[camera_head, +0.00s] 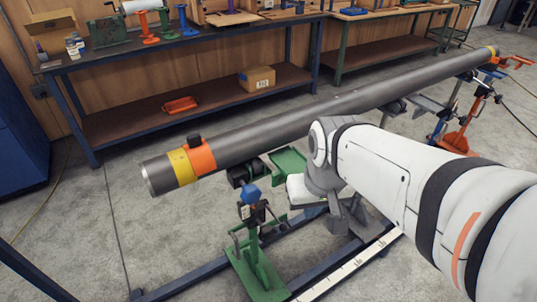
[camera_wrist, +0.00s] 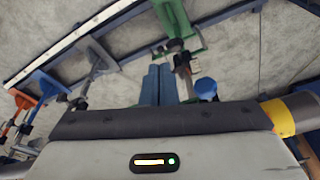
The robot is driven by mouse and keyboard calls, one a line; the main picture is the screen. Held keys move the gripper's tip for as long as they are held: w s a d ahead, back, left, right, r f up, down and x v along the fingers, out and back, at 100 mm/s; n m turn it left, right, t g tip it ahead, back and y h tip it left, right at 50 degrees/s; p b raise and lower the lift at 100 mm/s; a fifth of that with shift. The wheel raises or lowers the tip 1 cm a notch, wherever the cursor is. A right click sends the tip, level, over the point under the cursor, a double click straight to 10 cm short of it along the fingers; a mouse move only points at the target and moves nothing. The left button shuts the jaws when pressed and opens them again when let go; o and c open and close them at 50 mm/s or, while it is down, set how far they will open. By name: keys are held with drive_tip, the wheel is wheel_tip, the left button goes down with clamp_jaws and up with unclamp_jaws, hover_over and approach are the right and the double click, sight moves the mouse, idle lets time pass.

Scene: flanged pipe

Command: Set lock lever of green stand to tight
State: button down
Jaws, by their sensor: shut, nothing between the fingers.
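The green stand (camera_head: 256,268) stands on the floor under the near left end of the grey pipe (camera_head: 290,122). A blue knob (camera_head: 250,194) is on its upper part, just below the pipe. The stand also shows in the wrist view (camera_wrist: 184,28), with the blue knob (camera_wrist: 206,88). My gripper (camera_wrist: 160,72) is shut and empty, its two blue fingers side by side. In the wrist view the fingers are just left of the knob, with a gap in the picture. In the head view, my wrist hides the fingertips. I cannot tell the lever's setting.
The pipe crosses the scene close to my wrist, with yellow (camera_head: 182,167) and orange (camera_head: 202,156) bands at its near end. An orange stand (camera_head: 461,138) is near the far end. Blue floor rails run beneath. A workbench (camera_head: 180,52) stands behind.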

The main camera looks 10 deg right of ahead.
drive_tip(key=w+d+f+n+t+y+b, duration=0.1)
drive_tip(key=w+d+f+y+b, duration=0.2)
drive_tip(key=w+d+f+b, duration=0.5)
drive_tip(key=w+d+f+y+b, duration=0.3)
drive_tip(key=w+d+f+b, duration=0.2)
drive_tip(key=w+f+b, duration=0.4)
drive_tip(key=b, duration=0.5)
approach(274, 216)
drive_tip(key=f, duration=0.2)
drive_tip(key=s+f, duration=0.1)
drive_tip(key=s+f+b, duration=0.1)
drive_tip(key=shift+s+a+f, duration=0.1)
drive_tip(key=shift+a+f, duration=0.1)
drive_tip(key=shift+a, duration=0.1)
